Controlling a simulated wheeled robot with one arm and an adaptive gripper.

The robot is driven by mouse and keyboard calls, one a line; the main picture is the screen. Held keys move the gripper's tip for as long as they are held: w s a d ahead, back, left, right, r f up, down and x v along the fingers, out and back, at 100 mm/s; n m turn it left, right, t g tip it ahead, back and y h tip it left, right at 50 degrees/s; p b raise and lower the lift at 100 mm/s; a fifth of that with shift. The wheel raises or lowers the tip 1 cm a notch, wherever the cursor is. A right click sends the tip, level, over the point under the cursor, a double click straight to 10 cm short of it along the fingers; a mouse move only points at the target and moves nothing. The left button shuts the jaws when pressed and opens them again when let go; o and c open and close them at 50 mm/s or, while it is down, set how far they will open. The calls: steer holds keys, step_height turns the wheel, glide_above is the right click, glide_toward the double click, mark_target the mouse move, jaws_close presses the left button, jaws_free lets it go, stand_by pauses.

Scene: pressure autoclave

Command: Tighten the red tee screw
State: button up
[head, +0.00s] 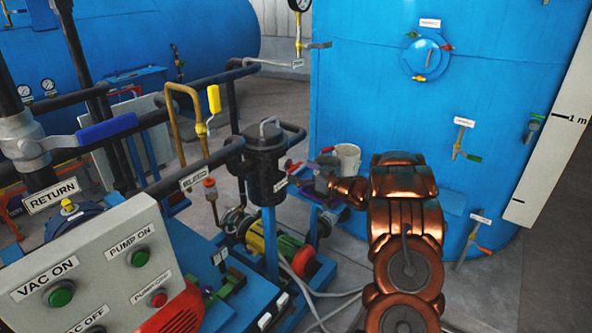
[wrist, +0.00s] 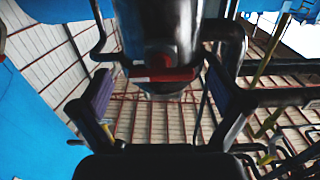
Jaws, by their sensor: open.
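In the wrist view the red tee screw (wrist: 168,74) shows as a red crossbar at the lower end of a dark cylindrical body (wrist: 160,30). My gripper (wrist: 158,86) is open, with one dark finger with a purplish pad on either side of the crossbar. Gaps show between the bar and both fingers in this view; depth is hard to judge. In the head view my gripper (head: 312,173) is beside the black filter vessel (head: 264,168), at the end of my copper arm. I cannot clearly tell the screw apart there.
A large blue tank (head: 380,110) stands behind my gripper. Dark pipes with a yellow-handled valve (head: 213,98) run at the left. A control panel (head: 110,275) is in front, with a yellow and red pump (head: 275,245) below the vessel. Floor shows at the right.

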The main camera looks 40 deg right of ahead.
steer(key=v, duration=0.9)
steer(key=shift+s, duration=0.4)
steer(key=shift+d, duration=0.15)
steer(key=shift+w, duration=0.1)
steer(key=w+d+r+m+g+h, duration=0.1)
steer(key=w+r+m+g+h, duration=0.1)
steer(key=w+r+h, duration=0.4)
steer(key=s+a+r+m+g+h, duration=0.2)
steer(key=s+a+g+h, duration=0.2)
steer(key=s+g+h, duration=0.1)
steer(key=s+a+f+g+y, duration=0.2)
steer(key=s+a+g, duration=0.4)
steer(key=s+a, duration=1.1)
steer(key=s+a+f+g+y, duration=0.2)
steer(key=s+a+g, duration=0.3)
steer(key=s+a, duration=1.2)
steer(key=s+y, duration=0.1)
steer(key=s, duration=0.5)
steer(key=shift+f+g, duration=0.2)
steer(key=shift+g, duration=0.2)
